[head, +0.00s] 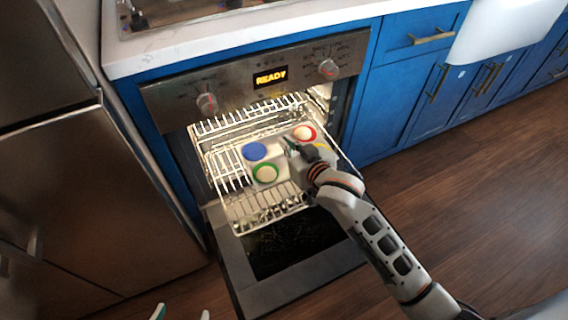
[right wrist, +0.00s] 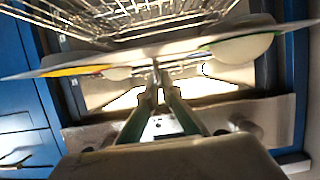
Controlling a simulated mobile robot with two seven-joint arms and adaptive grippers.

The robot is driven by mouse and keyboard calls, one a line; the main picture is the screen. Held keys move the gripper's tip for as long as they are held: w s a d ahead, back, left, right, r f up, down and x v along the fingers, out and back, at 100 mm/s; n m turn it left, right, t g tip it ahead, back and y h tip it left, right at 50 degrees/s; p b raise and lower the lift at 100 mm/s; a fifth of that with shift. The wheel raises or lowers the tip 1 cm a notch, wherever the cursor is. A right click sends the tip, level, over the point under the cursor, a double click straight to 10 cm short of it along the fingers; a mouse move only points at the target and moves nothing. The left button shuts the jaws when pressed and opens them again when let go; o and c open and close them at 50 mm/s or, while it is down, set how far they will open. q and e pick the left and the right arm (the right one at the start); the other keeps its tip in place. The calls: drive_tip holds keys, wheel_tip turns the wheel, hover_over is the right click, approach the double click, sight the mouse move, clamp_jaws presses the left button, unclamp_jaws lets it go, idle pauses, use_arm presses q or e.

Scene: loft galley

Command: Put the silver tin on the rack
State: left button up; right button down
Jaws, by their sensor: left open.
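The silver tin (head: 279,160) is over the pulled-out wire rack (head: 227,183) in the open oven. Its wells show blue, green, red and yellow colours. In the right wrist view the tin (right wrist: 185,48) is seen nearly edge-on, with the rack wires (right wrist: 125,17) beyond it. My right gripper (head: 289,143) reaches in from the right and covers part of the tin; its fingers (right wrist: 157,80) are close together on the tin's edge. I cannot tell whether the tin touches the rack. My left gripper (head: 182,313) is open and empty at the bottom edge of the head view.
The oven door (head: 290,284) hangs open below the rack. The control panel (head: 250,80) is above, reading READY. A dark fridge (head: 90,190) stands close on the left. Blue cabinets (head: 410,100) are on the right, with clear wooden floor (head: 470,190) before them.

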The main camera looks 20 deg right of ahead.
wheel_tip(320, 180, down, 5)
drive_tip(key=shift+s+r+b, duration=0.1)
drive_tip(key=shift+b, duration=0.6)
drive_tip(key=shift+f+b, duration=0.3)
drive_tip(key=shift+f, duration=0.15)
wheel_tip(320, 180, down, 4)
drive_tip(key=shift+r+b, duration=0.1)
drive_tip(key=shift+b, duration=0.7)
drive_tip(key=shift+f, duration=0.4)
drive_tip(key=shift+r, duration=0.4)
drive_tip(key=c, duration=2.7)
unclamp_jaws()
drive_tip(key=shift+f, duration=0.25)
use_arm(q)
drive_tip(key=shift+n+t+h, duration=0.6)
drive_tip(key=shift+n, duration=0.1)
drive_tip(key=d, duration=0.1)
drive_tip(key=w+d+r, duration=0.1)
drive_tip(key=d+r, duration=0.1)
drive_tip(key=shift+w+d+r, duration=0.2)
drive_tip(key=shift+w, duration=0.05)
use_arm(e)
drive_tip(key=o, duration=0.4)
drive_tip(key=shift+r, duration=0.1)
